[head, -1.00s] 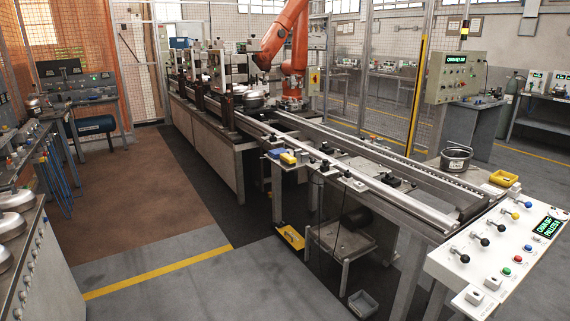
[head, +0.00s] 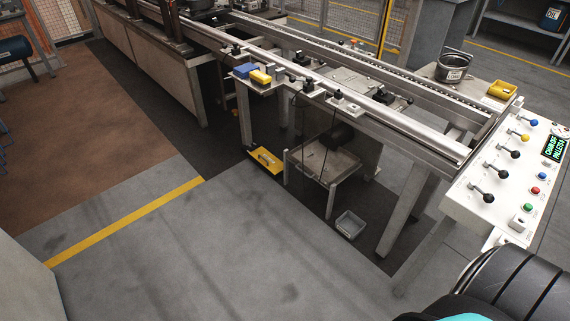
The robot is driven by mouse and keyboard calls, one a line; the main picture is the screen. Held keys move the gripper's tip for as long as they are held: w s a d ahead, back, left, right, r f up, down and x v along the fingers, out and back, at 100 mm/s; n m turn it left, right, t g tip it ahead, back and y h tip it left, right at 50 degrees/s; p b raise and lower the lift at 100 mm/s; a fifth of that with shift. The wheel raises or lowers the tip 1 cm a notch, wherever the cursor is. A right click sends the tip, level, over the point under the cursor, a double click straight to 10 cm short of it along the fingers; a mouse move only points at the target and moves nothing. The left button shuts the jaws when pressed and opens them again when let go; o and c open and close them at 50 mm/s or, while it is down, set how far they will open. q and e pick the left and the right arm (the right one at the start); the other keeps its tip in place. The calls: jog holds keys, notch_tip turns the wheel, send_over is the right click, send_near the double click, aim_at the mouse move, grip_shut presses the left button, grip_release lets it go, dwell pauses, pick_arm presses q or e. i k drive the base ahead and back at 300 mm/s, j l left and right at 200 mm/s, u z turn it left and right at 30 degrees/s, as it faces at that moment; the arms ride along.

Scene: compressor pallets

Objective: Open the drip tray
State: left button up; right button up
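No part in view is clearly marked as the drip tray. Under the conveyor, a grey metal tray-like stand (head: 322,166) on legs has a dark round thing at its back. A small yellow tray (head: 266,161) sits low beside it, near the floor. A small grey bin (head: 350,224) lies on the floor in front of the stand. I cannot tell which of these is the drip tray. Neither of my grippers is in view; a dark rounded part with teal, likely my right arm, fills the bottom right corner.
The conveyor (head: 400,122) runs from upper left to right, its legs bordering the stand. A white control panel (head: 510,176) with levers and buttons stands at the right. A pot (head: 453,68) and yellow bin (head: 502,90) stand behind. The grey floor (head: 210,255) in front is clear.

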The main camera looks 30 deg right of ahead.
aim_at(338, 163)
jog(key=i+j+z, duration=0.15)
jog(key=i+z, duration=0.3)
jog(key=i+j+z, duration=0.4)
jog(key=i+l, duration=0.1)
